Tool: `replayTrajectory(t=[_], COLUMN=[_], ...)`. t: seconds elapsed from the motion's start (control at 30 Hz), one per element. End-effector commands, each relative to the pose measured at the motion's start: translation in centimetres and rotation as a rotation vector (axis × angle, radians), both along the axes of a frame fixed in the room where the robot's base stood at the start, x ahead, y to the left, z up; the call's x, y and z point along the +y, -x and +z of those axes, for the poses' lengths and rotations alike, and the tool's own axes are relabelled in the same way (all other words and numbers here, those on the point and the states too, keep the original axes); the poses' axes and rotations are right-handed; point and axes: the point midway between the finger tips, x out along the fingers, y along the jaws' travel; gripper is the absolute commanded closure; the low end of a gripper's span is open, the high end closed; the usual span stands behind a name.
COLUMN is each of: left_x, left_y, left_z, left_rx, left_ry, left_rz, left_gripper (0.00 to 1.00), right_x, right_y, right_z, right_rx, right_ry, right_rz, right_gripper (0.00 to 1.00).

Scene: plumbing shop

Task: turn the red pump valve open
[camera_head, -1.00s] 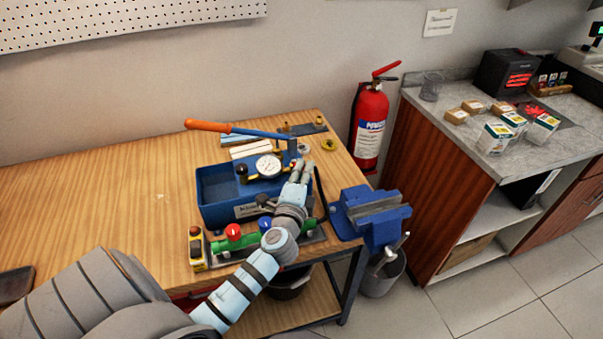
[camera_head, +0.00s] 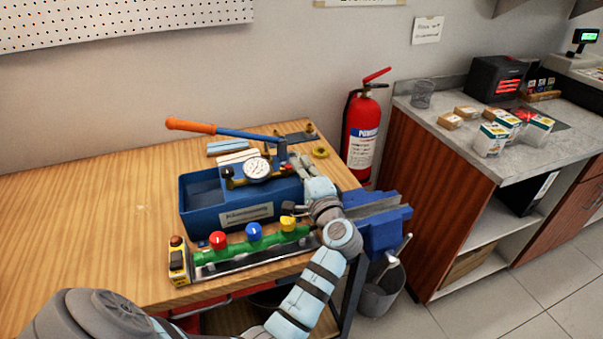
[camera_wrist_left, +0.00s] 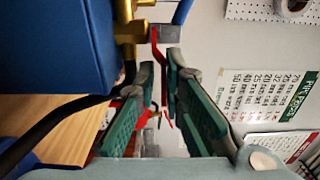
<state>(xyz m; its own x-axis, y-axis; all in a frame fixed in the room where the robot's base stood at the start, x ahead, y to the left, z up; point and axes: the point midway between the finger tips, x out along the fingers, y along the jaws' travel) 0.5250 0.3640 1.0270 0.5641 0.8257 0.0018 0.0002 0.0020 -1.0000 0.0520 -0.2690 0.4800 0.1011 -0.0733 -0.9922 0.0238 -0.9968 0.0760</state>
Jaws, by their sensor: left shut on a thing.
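The blue test pump (camera_head: 226,215) with a gauge (camera_head: 256,168) and an orange-handled lever (camera_head: 190,125) stands on the workbench. My left gripper (camera_head: 301,163) is at the pump's right end, beyond the gauge. In the left wrist view, the thin red valve handle (camera_wrist_left: 158,58) lies between the fingers of my left gripper (camera_wrist_left: 160,78), below a grey metal block and brass fittings. The gripper is shut on this handle. My right gripper is not in view.
A blue vise (camera_head: 380,225) stands close right of my arm. The bench's left side (camera_head: 90,220) is clear.

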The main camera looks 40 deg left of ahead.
Motion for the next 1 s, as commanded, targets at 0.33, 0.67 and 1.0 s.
replayTrajectory(t=[0.33,0.67,1.0], left_x=[-0.06,-0.04,0.04], left_y=[0.05,0.03,0.11], left_z=[-0.20,-0.09,0.10], left_rx=[0.003,0.002,0.001], left_ry=[0.005,0.002,0.002], left_rz=[0.002,0.001,-0.011], left_gripper=[0.84,0.70,0.70], right_x=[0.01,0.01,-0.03], right_y=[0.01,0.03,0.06], right_z=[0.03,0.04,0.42], right_rx=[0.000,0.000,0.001], right_ry=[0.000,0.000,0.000], right_rz=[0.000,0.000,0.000], right_gripper=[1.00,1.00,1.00])
